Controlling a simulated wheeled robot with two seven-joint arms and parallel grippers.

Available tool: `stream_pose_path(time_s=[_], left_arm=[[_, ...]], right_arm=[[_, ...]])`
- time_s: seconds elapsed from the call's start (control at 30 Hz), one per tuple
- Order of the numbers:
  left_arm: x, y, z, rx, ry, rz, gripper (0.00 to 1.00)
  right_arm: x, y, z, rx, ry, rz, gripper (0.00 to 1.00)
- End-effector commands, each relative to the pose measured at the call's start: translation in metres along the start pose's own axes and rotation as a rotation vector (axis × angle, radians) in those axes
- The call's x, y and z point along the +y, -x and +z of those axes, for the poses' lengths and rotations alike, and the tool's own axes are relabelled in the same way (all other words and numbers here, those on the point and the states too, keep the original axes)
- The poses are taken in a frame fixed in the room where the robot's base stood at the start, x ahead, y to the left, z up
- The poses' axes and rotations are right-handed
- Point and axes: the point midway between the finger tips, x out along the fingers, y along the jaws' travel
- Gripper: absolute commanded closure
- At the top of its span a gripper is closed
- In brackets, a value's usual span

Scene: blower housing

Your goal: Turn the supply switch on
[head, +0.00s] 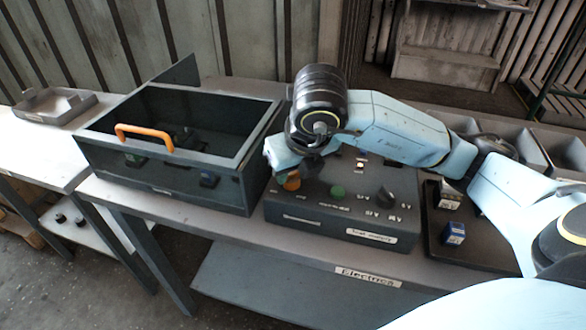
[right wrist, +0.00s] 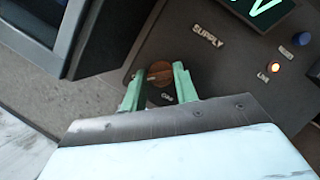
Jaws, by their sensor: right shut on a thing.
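The supply switch is a round orange-brown knob (right wrist: 160,71) on the dark grey control box (head: 290,230). The word SUPPLY is printed near it, and a small label, partly readable, sits just below it. In the head view the knob (head: 291,181) shows as an orange spot under my right wrist. My right gripper (right wrist: 156,78) has one green finger on each side of the knob and is shut on it. In the head view my arm hides most of this gripper. My left gripper is out of view.
The box also carries a lit lamp (right wrist: 274,67), a blue button (right wrist: 301,39), a green button (head: 337,191) and a black knob (head: 385,197). A clear-walled case (head: 235,190) with an orange handle (head: 145,135) stands close on the left. Small blocks lie on a dark tray at right.

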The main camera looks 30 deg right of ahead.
Motion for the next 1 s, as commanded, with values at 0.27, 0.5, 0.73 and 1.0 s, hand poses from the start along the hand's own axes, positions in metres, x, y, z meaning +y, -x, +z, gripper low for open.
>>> stream_pose_path(time_s=[0.27,0.5,0.73,1.0], left_arm=[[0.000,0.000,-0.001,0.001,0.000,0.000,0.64],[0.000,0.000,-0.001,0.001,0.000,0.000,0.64],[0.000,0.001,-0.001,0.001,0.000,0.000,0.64],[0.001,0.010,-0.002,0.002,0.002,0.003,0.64]], right_arm=[[0.000,0.001,0.001,-0.002,-0.001,0.000,0.63],[0.000,0.000,0.000,-0.001,0.000,0.000,0.49],[0.000,0.005,0.001,-0.002,0.000,0.001,0.49],[0.000,0.056,0.002,-0.008,0.002,0.002,0.49]])
